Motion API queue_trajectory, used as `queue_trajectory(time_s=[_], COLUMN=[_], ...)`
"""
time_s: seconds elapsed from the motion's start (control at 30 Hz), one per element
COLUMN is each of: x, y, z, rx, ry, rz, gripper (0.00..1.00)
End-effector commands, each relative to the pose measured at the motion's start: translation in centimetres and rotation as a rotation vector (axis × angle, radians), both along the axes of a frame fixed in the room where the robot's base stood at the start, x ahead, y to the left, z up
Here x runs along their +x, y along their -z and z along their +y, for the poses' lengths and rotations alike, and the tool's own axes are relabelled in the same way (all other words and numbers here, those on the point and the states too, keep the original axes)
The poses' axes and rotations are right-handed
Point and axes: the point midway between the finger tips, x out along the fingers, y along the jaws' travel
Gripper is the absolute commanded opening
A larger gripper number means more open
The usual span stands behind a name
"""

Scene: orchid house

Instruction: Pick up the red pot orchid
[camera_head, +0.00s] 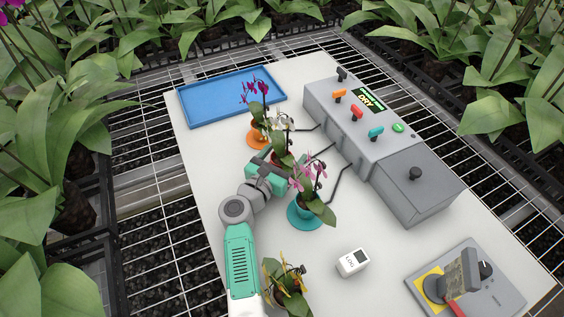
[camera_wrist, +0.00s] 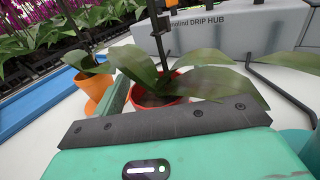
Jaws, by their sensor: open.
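The red pot orchid has a red pot (camera_wrist: 178,82), broad green leaves and a dark stem. In the head view its white flowers (camera_head: 279,124) stand above my gripper, which partly hides the pot. My gripper (camera_head: 273,168) is open, low over the table, right at the near side of the red pot. In the wrist view the pot is straight ahead, just past the dark front edge of my gripper, with a green finger along its left. Leaves overhang the gripper's right part. I cannot tell whether the fingers touch the pot.
An orange pot orchid (camera_head: 259,137) stands close behind, a teal pot orchid (camera_head: 308,211) close at right. A blue tray (camera_head: 231,98) lies at the back left. The grey drip hub (camera_head: 372,145) with black tubes is at right. A yellow-flowered orchid (camera_head: 287,281) and white timer (camera_head: 353,262) are nearer.

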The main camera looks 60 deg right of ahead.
Motion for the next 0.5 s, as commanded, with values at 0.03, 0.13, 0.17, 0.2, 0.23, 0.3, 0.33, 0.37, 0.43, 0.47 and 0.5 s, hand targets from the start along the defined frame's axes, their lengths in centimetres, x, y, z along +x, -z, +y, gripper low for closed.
queue_trajectory(time_s=[0.03, 0.13, 0.17, 0.2, 0.23, 0.3, 0.33, 0.37, 0.43, 0.47, 0.5], x=[0.03, 0.06, 0.06, 0.06, 0.06, 0.06, 0.06, 0.06, 0.06, 0.06, 0.07], y=[-0.02, -0.07, -0.07, -0.08, -0.08, -0.08, -0.07, -0.08, -0.07, -0.07, -0.11], z=[-0.05, -0.02, -0.02, -0.01, -0.01, 0.0, 0.0, 0.0, 0.01, 0.01, 0.01], rx=[0.0, 0.0, 0.0, 0.0, 0.0, 0.0, 0.0, 0.0, 0.0, 0.0, -0.001], ry=[-0.001, -0.002, -0.002, -0.002, -0.002, -0.002, -0.002, -0.002, -0.002, -0.002, -0.002], rz=[0.0, 0.001, 0.001, 0.001, 0.001, 0.001, 0.001, 0.001, 0.001, 0.0, 0.0], gripper=[0.76, 0.76, 0.76, 0.7, 0.64, 0.5, 0.45, 0.39, 0.25, 0.2, 0.2])
